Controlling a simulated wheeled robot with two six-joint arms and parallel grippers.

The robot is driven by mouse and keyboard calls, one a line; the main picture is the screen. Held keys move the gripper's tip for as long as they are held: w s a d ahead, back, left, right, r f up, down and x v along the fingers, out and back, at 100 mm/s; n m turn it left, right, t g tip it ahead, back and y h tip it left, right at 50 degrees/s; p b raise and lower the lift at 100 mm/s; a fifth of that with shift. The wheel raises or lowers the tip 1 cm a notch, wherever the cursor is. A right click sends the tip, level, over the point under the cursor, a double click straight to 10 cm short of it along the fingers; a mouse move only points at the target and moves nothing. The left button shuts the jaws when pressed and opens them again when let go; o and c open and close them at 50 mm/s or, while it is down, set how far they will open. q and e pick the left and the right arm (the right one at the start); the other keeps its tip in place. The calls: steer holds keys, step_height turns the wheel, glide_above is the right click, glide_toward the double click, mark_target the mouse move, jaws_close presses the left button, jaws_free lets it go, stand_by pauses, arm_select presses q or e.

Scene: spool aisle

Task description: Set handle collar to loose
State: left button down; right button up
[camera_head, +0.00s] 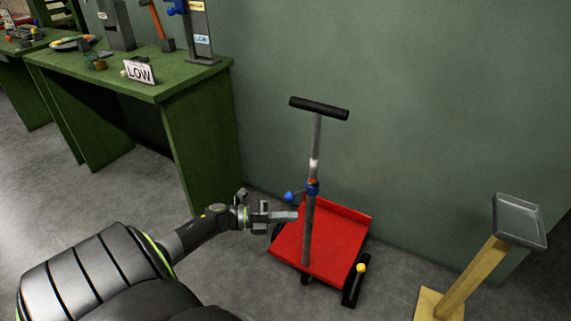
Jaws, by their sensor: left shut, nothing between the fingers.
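A red cart (332,237) stands on the floor against the green wall. Its upright handle post (308,232) ends in a black T-bar grip (319,108). My left gripper (292,215) is shut and empty, just below and beside the blue knob, left of the post. I cannot tell whether it touches the post or the lever. My right gripper is not in view.
A green workbench (165,75) at upper left holds a "LOW" sign (139,71), a stand with a "LOW" label (202,35) and tools. A yellow-knobbed lever (360,268) is by the cart's front wheel.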

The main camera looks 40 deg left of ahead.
arm_select(q)
steer(key=a+v, duration=0.1)
steer(key=v, duration=0.8)
steer(key=shift+a+b, duration=0.2)
steer(key=shift+b, duration=0.1)
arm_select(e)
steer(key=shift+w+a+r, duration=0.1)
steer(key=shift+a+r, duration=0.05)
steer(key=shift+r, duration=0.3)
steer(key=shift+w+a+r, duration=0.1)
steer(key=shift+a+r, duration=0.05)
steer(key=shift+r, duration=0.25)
arm_select(q)
steer(key=shift+w+d, duration=0.1)
steer(key=shift+w, duration=0.05)
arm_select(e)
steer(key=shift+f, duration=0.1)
